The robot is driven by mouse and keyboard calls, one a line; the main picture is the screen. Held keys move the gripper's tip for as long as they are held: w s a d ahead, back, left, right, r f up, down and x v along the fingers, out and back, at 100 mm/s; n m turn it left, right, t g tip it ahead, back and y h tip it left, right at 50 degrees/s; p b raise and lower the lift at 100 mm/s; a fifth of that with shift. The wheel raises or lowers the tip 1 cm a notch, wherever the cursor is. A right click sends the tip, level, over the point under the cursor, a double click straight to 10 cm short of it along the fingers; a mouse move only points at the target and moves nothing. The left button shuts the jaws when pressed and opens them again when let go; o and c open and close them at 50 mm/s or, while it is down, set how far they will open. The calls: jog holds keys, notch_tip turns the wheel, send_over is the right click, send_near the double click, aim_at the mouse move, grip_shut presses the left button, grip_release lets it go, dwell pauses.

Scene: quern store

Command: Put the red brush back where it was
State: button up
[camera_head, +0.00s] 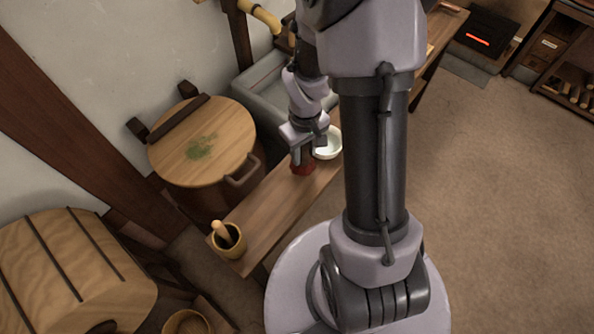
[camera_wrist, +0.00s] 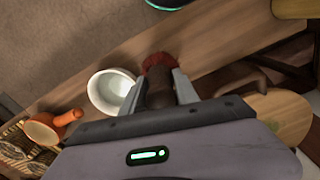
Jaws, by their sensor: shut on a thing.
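The red brush (camera_head: 302,168) is in my gripper (camera_head: 303,150), low over the wooden bench (camera_head: 265,207) in the head view. In the wrist view my gripper (camera_wrist: 165,82) is shut on the brush's dark handle, and its red head (camera_wrist: 158,61) points away from the jaws toward the bench. I cannot tell whether the head touches the wood. A white bowl (camera_head: 329,144) stands on the bench just right of the brush; it also shows in the wrist view (camera_wrist: 103,92), left of the jaws.
A wooden pot (camera_head: 237,245) with a pestle stands at the bench's near end, with bare wood before it. A round wooden lid (camera_head: 180,155) on a tub lies left of the bench. A grey basin (camera_head: 250,85) is behind. The wrist view shows an orange-handled thing (camera_wrist: 50,126) beyond the bowl.

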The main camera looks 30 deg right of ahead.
aim_at(303, 161)
notch_tip(303, 161, down, 4)
jog(key=shift+f+b, duration=0.1)
jog(key=shift+b, duration=0.65)
jog(key=shift+a+f, duration=0.1)
jog(key=shift+f, duration=0.1)
jog(key=o, duration=1.2)
jog(key=shift+r, duration=0.1)
jog(key=shift+r, duration=0.1)
